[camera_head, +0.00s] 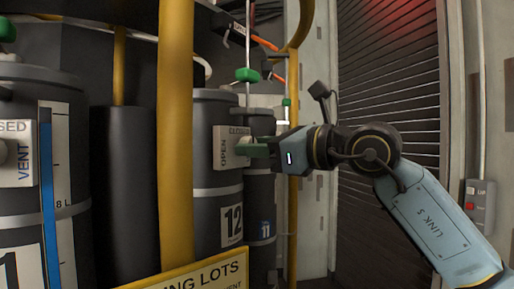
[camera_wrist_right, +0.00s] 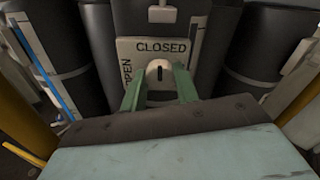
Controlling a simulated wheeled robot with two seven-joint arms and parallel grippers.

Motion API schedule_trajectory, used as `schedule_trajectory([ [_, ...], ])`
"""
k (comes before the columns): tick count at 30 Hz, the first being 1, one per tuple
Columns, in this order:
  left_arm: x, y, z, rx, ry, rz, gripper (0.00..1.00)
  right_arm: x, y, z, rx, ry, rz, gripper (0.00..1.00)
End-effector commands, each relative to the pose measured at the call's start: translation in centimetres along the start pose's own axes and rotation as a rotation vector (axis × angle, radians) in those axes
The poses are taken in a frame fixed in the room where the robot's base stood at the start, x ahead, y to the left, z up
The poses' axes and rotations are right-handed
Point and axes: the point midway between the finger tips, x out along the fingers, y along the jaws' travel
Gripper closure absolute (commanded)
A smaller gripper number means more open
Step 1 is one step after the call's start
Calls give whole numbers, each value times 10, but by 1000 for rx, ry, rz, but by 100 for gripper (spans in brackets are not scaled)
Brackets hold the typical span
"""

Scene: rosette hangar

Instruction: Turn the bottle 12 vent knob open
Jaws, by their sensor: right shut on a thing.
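Bottle 12 (camera_head: 214,190) is a dark grey cylinder with a "12" label, behind the yellow post. Its white vent plate (camera_head: 227,150) reads OPEN and CLOSED. In the right wrist view the plate (camera_wrist_right: 133,47) has CLOSED along its top and OPEN up its left side. The pale vent knob (camera_wrist_right: 159,74) sits between the green fingers of my right gripper (camera_wrist_right: 160,85), its dark slot pointing up toward CLOSED. My right gripper, also in the head view (camera_head: 256,149), is shut on the knob. The knob is mostly hidden in the head view. My left gripper is not in view.
A yellow post (camera_head: 176,120) stands just left of bottle 12. A yellow sign (camera_head: 200,274) is in front, low down. Bottle 11 (camera_head: 262,200) stands behind to the right. Another bottle with a vent plate (camera_head: 18,160) is at far left. A shutter (camera_head: 390,80) is at right.

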Motion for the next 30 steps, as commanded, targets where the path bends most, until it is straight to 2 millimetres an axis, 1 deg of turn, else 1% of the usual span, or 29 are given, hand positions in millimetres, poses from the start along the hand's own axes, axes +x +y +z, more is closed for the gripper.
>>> schedule_trajectory([
  [8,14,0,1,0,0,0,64,-1,0,-1,-171,-1,-3,93],
  [18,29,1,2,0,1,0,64,-1,0,-1,-490,-2,-2,93],
  [30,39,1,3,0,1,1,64,0,0,0,-869,-1,-2,93],
])
